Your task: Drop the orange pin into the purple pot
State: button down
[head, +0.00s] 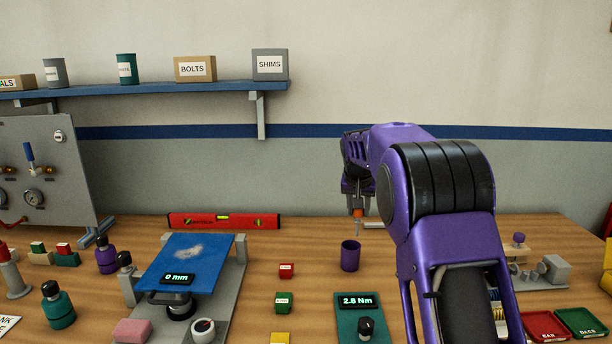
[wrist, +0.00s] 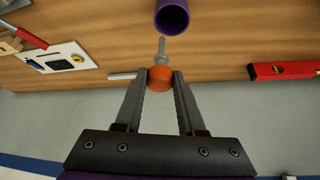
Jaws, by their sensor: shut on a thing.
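My gripper (head: 357,207) is shut on the orange pin (wrist: 160,76) and holds it above the table. In the wrist view the pin's orange head sits between the fingertips, and a grey shaft points away from them toward the pot. In the head view only a little of the orange pin (head: 358,213) shows below my fingers. The purple pot (head: 350,256) stands upright on the table, with its open top facing up. The pin is above the pot's rim and apart from it. In the wrist view the pot (wrist: 172,18) is partly cut off at the top edge.
A red spirit level (head: 224,221) lies behind and left of the pot. A torque display unit (head: 358,315) stands in front of it. A small red block (head: 286,271) and a green block (head: 283,303) lie to its left. A blue-topped stand (head: 185,265) is farther left.

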jog(key=shift+c, duration=2.2)
grip_release()
jog(key=shift+r, duration=0.1)
jog(key=p+v, duration=0.1)
jog(key=v, duration=1.6)
jog(key=shift+r, duration=0.15)
